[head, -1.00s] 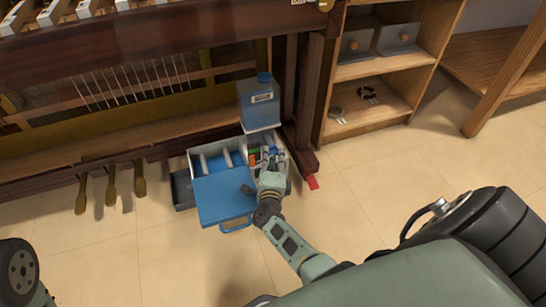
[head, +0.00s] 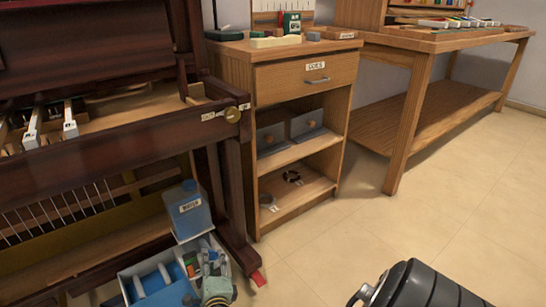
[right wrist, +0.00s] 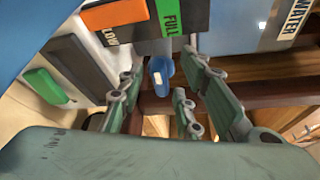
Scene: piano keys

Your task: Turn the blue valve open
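A small blue piece (right wrist: 161,74) with a pale patch, which looks like the blue valve, shows in the right wrist view. It lies between my right gripper's fingers as seen from the wrist, and I cannot tell whether they touch it. My right gripper (right wrist: 160,105) is open, with its green-grey fingers apart on either side. In the head view my right gripper (head: 217,288) is low at the picture's bottom edge, over the right part of a white box with blue parts. The valve cannot be made out there. My left gripper is out of view.
A blue water jug (head: 188,212) stands behind the white box (head: 130,284). Orange LOW and green FULL labels (right wrist: 168,15) are close to my right gripper. The piano (head: 100,150) and wooden cabinet (head: 262,140) stand behind.

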